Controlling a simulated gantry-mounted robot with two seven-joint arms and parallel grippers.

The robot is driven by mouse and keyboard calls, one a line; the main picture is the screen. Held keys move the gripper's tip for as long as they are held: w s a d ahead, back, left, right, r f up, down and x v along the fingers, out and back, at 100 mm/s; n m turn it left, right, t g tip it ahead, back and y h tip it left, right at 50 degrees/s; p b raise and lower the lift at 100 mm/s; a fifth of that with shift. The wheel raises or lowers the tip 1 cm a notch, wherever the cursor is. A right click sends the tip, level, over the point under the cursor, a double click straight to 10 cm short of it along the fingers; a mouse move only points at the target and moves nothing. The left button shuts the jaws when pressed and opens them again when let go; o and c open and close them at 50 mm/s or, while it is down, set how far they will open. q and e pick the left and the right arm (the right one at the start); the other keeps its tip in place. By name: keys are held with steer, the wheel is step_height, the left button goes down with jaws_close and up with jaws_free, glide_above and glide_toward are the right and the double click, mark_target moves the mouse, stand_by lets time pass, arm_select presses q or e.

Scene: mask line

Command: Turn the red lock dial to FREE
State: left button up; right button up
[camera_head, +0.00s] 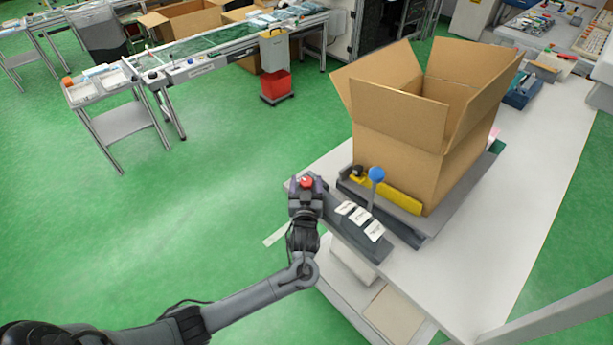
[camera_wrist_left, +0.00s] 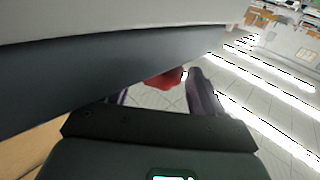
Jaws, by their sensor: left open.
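The red lock dial (camera_head: 306,182) shows at the left end of the grey fixture on the white table, in the head view. My left gripper (camera_head: 305,190) is at the dial, with its jaws open. In the left wrist view the red dial (camera_wrist_left: 166,78) shows between the two fingers, partly hidden behind a dark edge. It appears closer to the right finger; I cannot tell whether either finger touches it. Three white labels (camera_head: 359,217) lie on the dark sloped panel beside the gripper; their text is too small to read. The dial's pointing direction cannot be made out.
A blue ball-topped lever (camera_head: 376,174) stands just right of the gripper, beside a yellow bar (camera_head: 398,200). An open cardboard box (camera_head: 398,165) sits behind them. Green floor (camera_head: 200,200) lies open to the left.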

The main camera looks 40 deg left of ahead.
arm_select(q)
steer(key=p+v, duration=0.1)
steer(key=v, duration=0.7)
stand_by(0.4)
